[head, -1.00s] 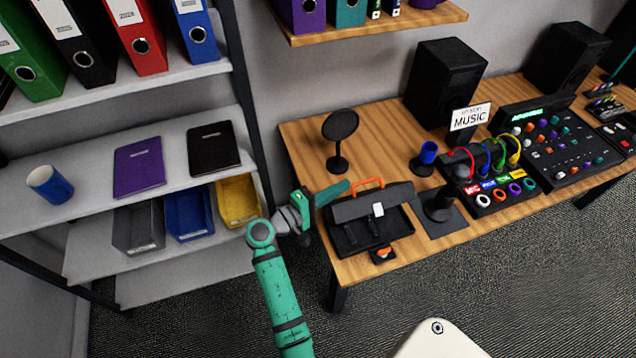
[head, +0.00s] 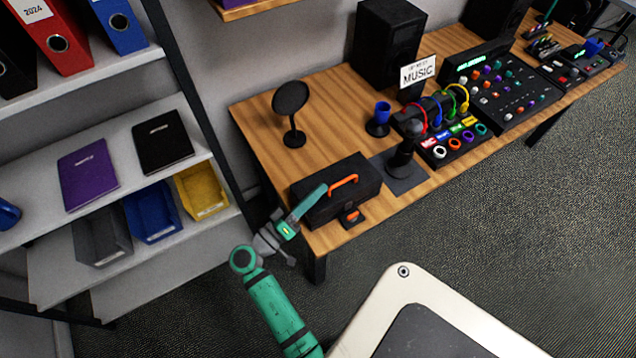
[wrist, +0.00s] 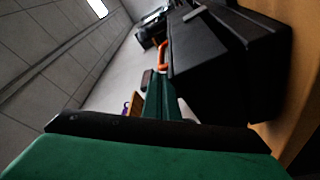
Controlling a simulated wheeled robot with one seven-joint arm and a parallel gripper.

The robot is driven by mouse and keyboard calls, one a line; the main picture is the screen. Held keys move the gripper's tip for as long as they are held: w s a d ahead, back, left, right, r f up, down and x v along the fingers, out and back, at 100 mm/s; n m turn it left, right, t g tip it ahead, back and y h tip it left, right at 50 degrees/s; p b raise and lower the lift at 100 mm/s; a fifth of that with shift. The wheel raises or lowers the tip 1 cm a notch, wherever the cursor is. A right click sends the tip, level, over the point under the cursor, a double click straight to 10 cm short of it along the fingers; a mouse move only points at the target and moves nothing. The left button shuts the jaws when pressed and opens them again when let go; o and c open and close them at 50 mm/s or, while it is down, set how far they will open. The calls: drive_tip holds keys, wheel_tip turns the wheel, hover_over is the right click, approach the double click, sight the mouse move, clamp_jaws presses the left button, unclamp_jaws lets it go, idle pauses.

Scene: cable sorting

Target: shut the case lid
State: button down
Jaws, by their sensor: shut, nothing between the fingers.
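The black case (head: 337,192) sits near the front left corner of the wooden table, and its lid is down over the base in the head view. Its orange handle (head: 343,180) faces the front. My gripper (head: 318,190) is shut and empty, with its green fingers at the left front of the case, against or very near it; I cannot tell whether they touch. In the wrist view the case (wrist: 225,65) fills the right, the orange handle (wrist: 163,57) shows beyond, and my green fingers (wrist: 165,95) run beside the case.
A small black block with an orange top (head: 351,217) sits at the table edge before the case. A round black disc on a stand (head: 291,100) is behind it. A shelf unit with bins (head: 150,213) is at left.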

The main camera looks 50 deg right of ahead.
drive_tip(key=shift+s+a+f, duration=0.15)
drive_tip(key=shift+s+f, duration=0.25)
drive_tip(key=shift+s+f, duration=0.1)
idle(0.3)
drive_tip(key=shift+w+a+r, duration=0.15)
drive_tip(key=shift+w+r, duration=0.1)
drive_tip(key=shift+w, duration=0.05)
drive_tip(key=w+a+r, duration=0.1)
drive_tip(key=w+r, duration=0.1)
drive_tip(key=w, duration=0.1)
drive_tip(key=shift+a, duration=0.4)
drive_tip(key=v, duration=0.9)
drive_tip(key=shift+f, duration=0.2)
drive_tip(key=shift+d+f, duration=0.1)
